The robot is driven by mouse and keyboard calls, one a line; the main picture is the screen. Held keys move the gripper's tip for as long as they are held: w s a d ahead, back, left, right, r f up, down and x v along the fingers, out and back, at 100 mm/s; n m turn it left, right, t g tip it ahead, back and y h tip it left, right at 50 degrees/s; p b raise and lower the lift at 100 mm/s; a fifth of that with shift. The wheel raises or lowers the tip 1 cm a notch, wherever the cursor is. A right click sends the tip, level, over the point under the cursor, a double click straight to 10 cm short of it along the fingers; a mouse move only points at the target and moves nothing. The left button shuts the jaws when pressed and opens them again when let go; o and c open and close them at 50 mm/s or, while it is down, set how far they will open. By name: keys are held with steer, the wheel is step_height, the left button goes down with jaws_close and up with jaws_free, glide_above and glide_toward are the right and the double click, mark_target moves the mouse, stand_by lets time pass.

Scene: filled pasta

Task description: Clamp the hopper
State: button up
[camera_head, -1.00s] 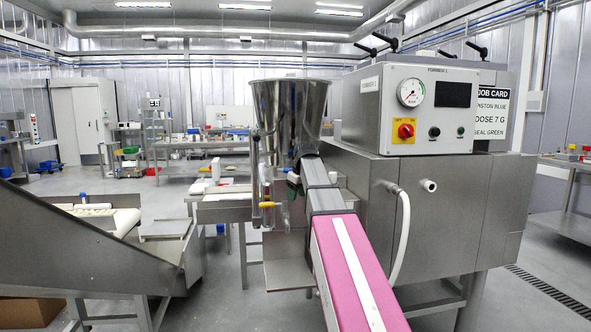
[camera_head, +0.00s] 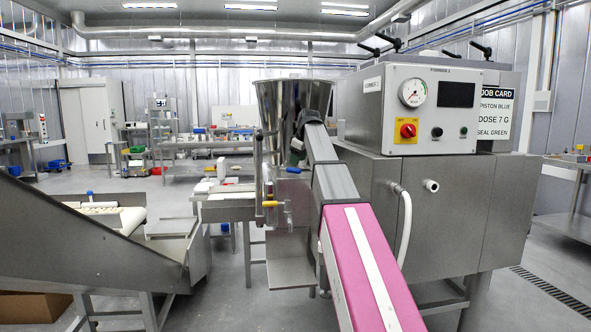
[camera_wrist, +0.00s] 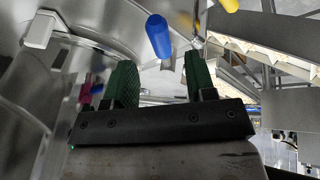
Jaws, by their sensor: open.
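The steel hopper (camera_head: 279,108) stands upright on the left side of the forming machine in the head view. A blue-tipped handle (camera_head: 293,170) and a yellow-tipped handle (camera_head: 270,204) sit below it. In the wrist view my gripper (camera_wrist: 160,80) has two green ridged fingers spread apart with nothing between them. The blue handle (camera_wrist: 158,36) shows just beyond and between the fingertips, and the yellow handle (camera_wrist: 230,4) is at the top edge. Curved shiny steel fills the left of the wrist view. In the head view my arm hides part of the hopper's right side and lower end.
The machine's control box (camera_head: 425,108) with gauge and red switch stands to the right. A white hose (camera_head: 405,235) hangs from its front. A sloped steel conveyor (camera_head: 85,250) is at the left. A job card (camera_head: 493,112) reads piston blue, dose 7 g, seal green.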

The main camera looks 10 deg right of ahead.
steer(key=shift+x, duration=2.45)
jaws_close()
